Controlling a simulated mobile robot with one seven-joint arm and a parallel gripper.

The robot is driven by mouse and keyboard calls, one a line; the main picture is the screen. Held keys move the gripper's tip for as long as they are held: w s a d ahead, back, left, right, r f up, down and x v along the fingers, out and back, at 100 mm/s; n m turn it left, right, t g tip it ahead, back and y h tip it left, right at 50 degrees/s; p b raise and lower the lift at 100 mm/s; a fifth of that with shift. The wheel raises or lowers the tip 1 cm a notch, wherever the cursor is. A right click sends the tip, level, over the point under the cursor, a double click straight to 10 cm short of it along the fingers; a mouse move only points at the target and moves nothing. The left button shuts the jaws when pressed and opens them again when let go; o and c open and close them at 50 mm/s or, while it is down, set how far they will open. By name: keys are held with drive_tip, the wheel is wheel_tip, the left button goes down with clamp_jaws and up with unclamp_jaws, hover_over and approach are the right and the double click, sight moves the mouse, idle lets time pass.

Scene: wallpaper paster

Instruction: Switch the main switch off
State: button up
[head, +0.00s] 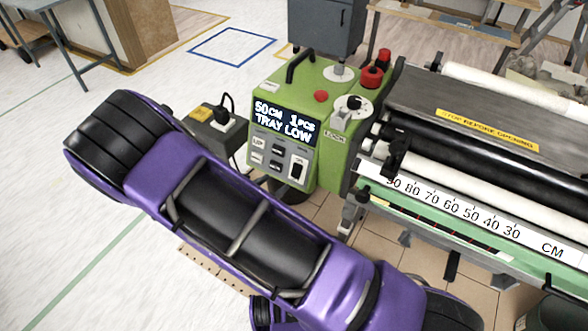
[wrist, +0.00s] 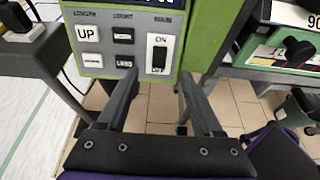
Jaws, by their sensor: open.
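The main switch (wrist: 159,56) is a rocker under the word ON, at the right of the control panel in the wrist view. It also shows at the lower right of the panel in the head view (head: 297,168). I cannot tell which way it is tipped. The panel is on the green control box (head: 337,125). My gripper (wrist: 158,76) is open and empty, its two dark fingers reaching up toward the panel's lower edge. The switch appears between and slightly above the fingertips. I cannot tell if they touch the panel. The head view does not clearly show the fingers.
A grey box with a black plug (head: 224,124) stands left of the control box. The machine's rollers and ruler (head: 455,215) extend right.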

sight(297, 166)
drive_tip(key=x, duration=1.2)
drive_tip(key=shift+b, duration=0.35)
